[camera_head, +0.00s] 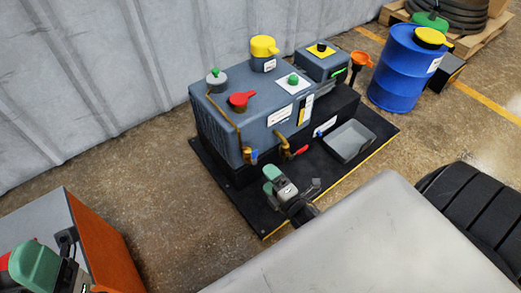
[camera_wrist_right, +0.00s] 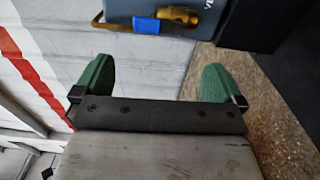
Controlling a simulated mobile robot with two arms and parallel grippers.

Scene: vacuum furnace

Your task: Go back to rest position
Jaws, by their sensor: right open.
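My right gripper (camera_head: 270,179) has green fingertips and sits in front of the grey vacuum furnace unit (camera_head: 225,128), low above the black base mat. In the right wrist view my right gripper (camera_wrist_right: 157,84) is open, its two green fingers wide apart with nothing between them. The furnace's brass valve with a blue handle (camera_wrist_right: 172,20) is just beyond the fingers and appears apart from them. My left gripper (camera_head: 36,267) is at the bottom left corner, partly cut off, with one green fingertip showing clearly; its opening cannot be seen.
An orange and grey cabinet (camera_head: 105,245) stands at lower left by my left gripper. A grey tray (camera_head: 349,140) lies on the black mat (camera_head: 250,208). A blue drum (camera_head: 404,70) and a pallet (camera_head: 480,38) stand at upper right. Bare floor lies left of the mat.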

